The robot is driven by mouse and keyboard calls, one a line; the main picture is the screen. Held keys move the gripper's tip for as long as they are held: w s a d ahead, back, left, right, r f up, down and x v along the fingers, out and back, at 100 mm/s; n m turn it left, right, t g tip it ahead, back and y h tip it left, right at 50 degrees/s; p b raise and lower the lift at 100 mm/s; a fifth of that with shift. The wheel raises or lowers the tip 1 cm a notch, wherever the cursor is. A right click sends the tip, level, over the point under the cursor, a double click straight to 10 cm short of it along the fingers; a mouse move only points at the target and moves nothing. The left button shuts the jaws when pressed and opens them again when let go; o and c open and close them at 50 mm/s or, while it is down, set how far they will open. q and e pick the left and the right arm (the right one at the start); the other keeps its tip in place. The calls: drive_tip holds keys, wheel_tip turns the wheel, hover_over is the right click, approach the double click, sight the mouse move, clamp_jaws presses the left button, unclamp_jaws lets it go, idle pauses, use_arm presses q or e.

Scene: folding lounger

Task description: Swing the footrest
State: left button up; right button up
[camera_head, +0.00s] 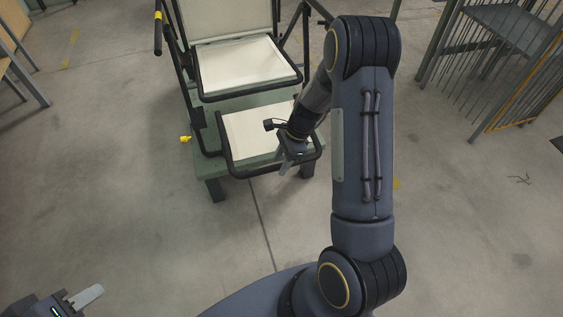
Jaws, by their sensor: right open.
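The lounger's footrest (243,130) is a cream pad in a black tubular frame, below and in front of the cream seat (243,66). It lies low over a green platform. My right arm reaches in from the bottom, and my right gripper (287,165) is open at the right part of the footrest's front edge. I cannot tell whether its fingers touch or straddle the frame tube. The arm hides the footrest's right side. My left gripper (86,297) shows only partly at the lower left corner, away from the lounger; its opening cannot be made out.
The green platform (215,170) stands on dark feet under the lounger. A small yellow part (185,139) sticks out at its left. A wire rack (500,45) stands at the upper right, and a wooden-topped table at the upper left. The floor in front is clear.

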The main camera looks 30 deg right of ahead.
drive_tip(key=shift+f, duration=0.1)
clamp_jaws()
idle(0.3)
